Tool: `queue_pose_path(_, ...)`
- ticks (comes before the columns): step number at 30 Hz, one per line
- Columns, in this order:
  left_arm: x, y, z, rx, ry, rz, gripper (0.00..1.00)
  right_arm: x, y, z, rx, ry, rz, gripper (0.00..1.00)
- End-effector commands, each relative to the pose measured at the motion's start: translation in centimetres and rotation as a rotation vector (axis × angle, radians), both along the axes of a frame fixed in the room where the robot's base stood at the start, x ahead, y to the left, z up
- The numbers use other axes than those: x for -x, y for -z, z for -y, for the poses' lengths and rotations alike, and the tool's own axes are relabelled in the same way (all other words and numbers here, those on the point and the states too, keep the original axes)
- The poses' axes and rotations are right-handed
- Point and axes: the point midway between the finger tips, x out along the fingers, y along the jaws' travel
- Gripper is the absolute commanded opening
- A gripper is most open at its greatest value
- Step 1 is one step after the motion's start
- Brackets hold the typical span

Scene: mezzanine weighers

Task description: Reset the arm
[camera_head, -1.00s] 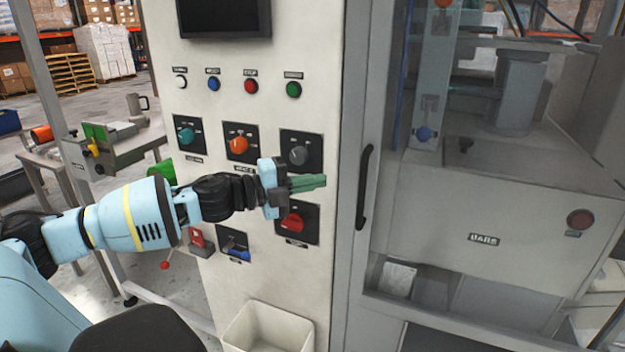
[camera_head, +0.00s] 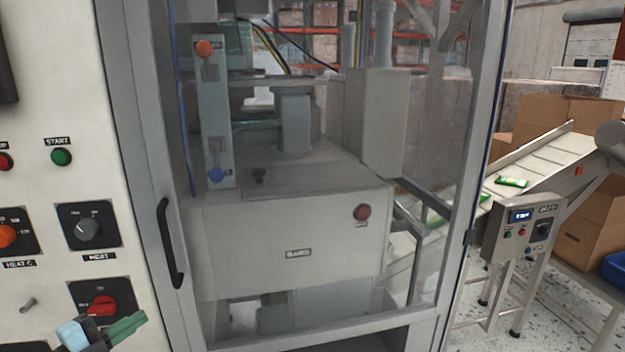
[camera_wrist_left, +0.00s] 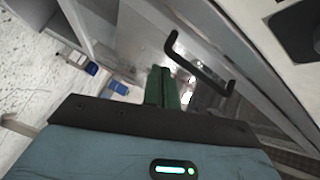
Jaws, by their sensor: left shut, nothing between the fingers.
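My left gripper (camera_head: 124,330) shows at the bottom left of the head view, with its green fingers together and nothing between them. It is in front of the lower part of the control panel (camera_head: 60,215), just below and right of a red rotary switch (camera_head: 103,305). Its fingers point right, toward the machine's door frame. In the left wrist view the closed green fingers (camera_wrist_left: 163,88) point away from the camera, with the black door handle (camera_wrist_left: 200,65) beyond them. My right gripper is in neither view.
The glass-doored machine (camera_head: 290,240) fills the middle, its black handle (camera_head: 168,245) standing out at the left. An inclined conveyor (camera_head: 540,165) with green packets and a small control box (camera_head: 518,230) stand at the right. Cardboard boxes (camera_head: 560,125) are behind it.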

Motion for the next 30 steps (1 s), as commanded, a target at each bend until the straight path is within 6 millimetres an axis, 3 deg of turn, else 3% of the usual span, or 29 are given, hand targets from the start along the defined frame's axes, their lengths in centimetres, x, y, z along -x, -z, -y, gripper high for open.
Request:
queue_pose_path(1, 1.2, 3.2, 1.0, 0.077, -0.027, -0.064, 0.00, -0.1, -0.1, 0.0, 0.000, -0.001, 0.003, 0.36)
queue_pose_path(6, 5.7, 12.1, 3.7, 0.288, -0.147, -0.267, 0.00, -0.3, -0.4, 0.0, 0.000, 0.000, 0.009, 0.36)
queue_pose_path(11, 11.7, 19.7, 6.5, 0.471, -0.287, -0.473, 0.00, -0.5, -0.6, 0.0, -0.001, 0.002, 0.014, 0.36)
queue_pose_path(15, 18.0, 25.1, 9.2, 0.621, -0.425, -0.656, 0.00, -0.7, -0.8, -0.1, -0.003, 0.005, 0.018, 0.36)
queue_pose_path(21, 26.7, 30.2, 12.8, 0.787, -0.619, -0.884, 0.00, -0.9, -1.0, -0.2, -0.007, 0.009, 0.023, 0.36)
queue_pose_path(24, 29.7, 31.4, 14.1, 0.839, -0.686, -0.957, 0.00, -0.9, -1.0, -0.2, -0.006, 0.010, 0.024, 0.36)
queue_pose_path(30, 32.0, 32.2, 15.1, 0.874, -0.740, -1.015, 0.00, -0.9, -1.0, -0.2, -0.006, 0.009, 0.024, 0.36)
